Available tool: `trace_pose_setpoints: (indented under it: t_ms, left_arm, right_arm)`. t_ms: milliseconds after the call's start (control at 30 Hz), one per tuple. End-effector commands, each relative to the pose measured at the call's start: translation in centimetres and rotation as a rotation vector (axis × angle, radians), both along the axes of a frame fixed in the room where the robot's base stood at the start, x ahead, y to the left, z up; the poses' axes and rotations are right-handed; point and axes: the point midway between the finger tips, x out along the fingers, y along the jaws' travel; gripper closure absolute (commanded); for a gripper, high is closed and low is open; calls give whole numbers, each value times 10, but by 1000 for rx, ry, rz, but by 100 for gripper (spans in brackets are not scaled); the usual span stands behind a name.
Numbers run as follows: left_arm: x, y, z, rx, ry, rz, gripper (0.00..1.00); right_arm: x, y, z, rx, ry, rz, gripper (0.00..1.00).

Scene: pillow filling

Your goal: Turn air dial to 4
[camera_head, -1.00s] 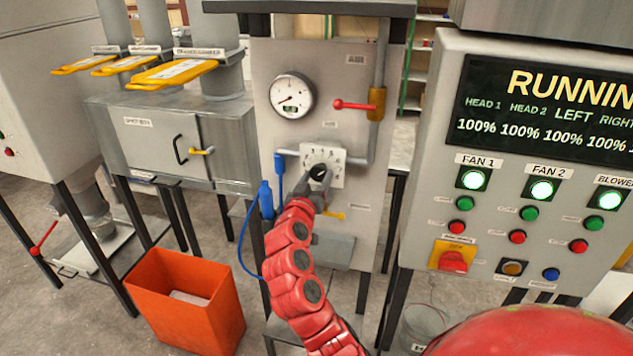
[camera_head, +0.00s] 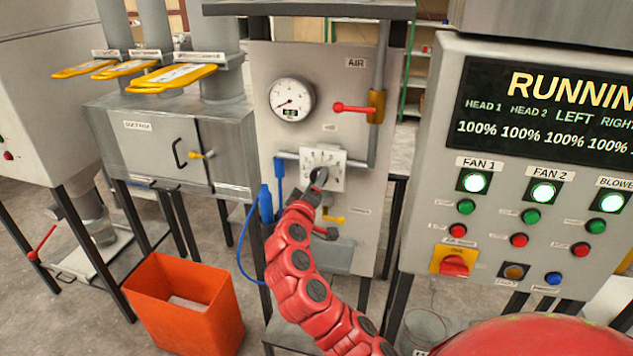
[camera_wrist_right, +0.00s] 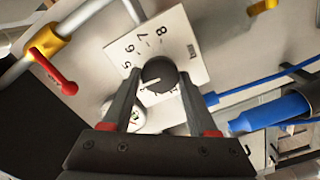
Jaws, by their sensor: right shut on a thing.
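The air dial is a white numbered plate (camera_head: 333,160) with a black knob (camera_wrist_right: 160,73) in its middle, on the grey AIR panel. In the right wrist view the digits 5 to 8 show. The knob's white line points to the lower left, just below the 5; the number there is hidden by a finger. My right gripper (camera_wrist_right: 160,84) is shut on the knob, one finger on each side. In the head view the gripper (camera_head: 317,184) covers the lower part of the dial. My left gripper is not in view.
A round gauge (camera_head: 291,99) and a red-handled valve (camera_head: 352,107) sit above the dial. A blue connector (camera_head: 266,204) with a cable hangs to its left. The control cabinet (camera_head: 430,190) stands at right, an orange bin (camera_head: 186,300) at lower left.

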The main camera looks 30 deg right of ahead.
Motion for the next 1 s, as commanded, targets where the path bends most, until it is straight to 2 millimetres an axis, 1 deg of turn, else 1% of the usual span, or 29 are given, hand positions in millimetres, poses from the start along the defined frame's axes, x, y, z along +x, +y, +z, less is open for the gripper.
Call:
trace_pose_setpoints:
  t_ms: [200,633,667,800,833,1000]
  left_arm:
    - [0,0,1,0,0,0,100]
    - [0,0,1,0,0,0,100]
    - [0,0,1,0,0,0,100]
    - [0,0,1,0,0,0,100]
    - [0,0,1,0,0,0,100]
    - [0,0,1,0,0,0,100]
  right_arm:
    - [0,0,-2,-26,37,1,96]
    - [0,0,-2,-30,42,0,96]
    - [0,0,-2,-30,42,0,39]
    - [0,0,-2,-31,42,1,14]
    - [0,0,-1,-31,41,1,11]
    - [0,0,-1,-31,40,0,11]
